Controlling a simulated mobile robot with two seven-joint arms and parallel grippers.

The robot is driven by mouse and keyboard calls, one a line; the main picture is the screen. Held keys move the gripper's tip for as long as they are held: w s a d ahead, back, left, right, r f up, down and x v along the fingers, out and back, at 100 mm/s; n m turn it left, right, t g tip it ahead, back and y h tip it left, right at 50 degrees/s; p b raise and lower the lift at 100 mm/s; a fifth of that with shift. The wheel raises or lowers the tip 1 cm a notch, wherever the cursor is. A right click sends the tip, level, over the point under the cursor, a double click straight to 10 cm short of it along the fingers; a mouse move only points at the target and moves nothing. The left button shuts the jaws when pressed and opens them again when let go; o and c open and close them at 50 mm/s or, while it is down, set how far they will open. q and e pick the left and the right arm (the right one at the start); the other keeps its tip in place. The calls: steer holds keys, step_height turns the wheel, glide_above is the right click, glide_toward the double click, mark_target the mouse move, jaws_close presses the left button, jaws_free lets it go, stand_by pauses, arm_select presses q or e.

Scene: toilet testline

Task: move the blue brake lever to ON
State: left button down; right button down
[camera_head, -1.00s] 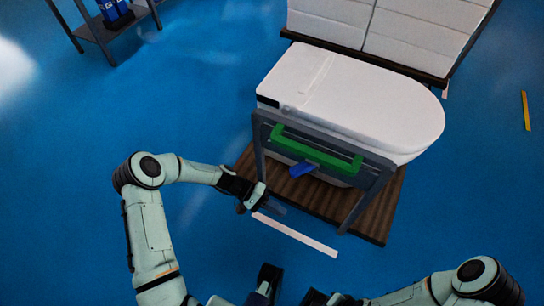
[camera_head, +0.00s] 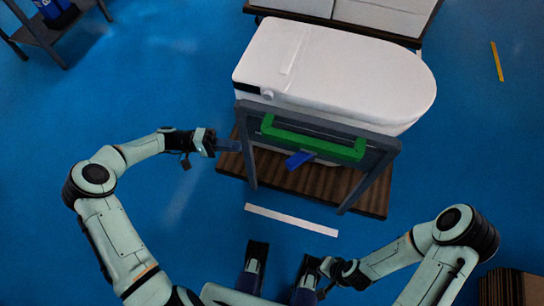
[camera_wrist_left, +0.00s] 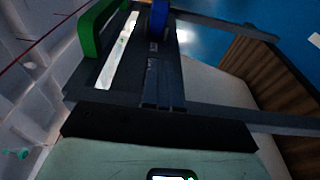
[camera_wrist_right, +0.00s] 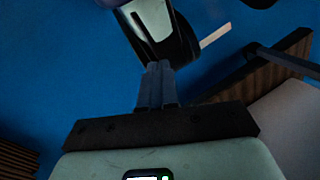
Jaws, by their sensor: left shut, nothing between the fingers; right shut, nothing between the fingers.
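The blue brake lever (camera_head: 298,159) sticks out below the green bar (camera_head: 312,138) on the grey cart frame. In the left wrist view the lever (camera_wrist_left: 158,20) is just beyond the fingertips. No ON marking is legible. My left gripper (camera_head: 230,145) is shut and empty, left of the frame's left post and of the lever, apart from the lever. Its closed fingers show in the left wrist view (camera_wrist_left: 163,85). My right gripper is shut and empty in the right wrist view (camera_wrist_right: 155,80), low and away from the lever.
A white toilet (camera_head: 335,75) sits on the cart, over a brown slatted base (camera_head: 320,185). The frame's posts flank the lever. A white strip (camera_head: 290,220) lies on open blue floor in front. A shelf (camera_head: 45,35) stands at the far left, brown stacked material (camera_head: 510,288) at lower right.

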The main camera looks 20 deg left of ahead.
arm_select(q)
steer(key=shift+d, duration=0.15)
glide_toward(300, 158)
step_height(300, 158, down, 3)
steer(key=w+a, duration=0.2)
steer(key=shift+s+d+r+b, duration=0.1)
steer(key=shift+s+d, duration=0.2)
steer(key=shift+d, duration=0.45)
steer(key=shift+s+d+r+b, duration=0.15)
steer(key=shift+s+d, duration=0.15)
steer(key=shift+d, duration=0.45)
steer(key=shift+s+d+f+b, duration=0.1)
steer(key=shift+s+d, duration=0.2)
steer(key=shift+d, duration=0.45)
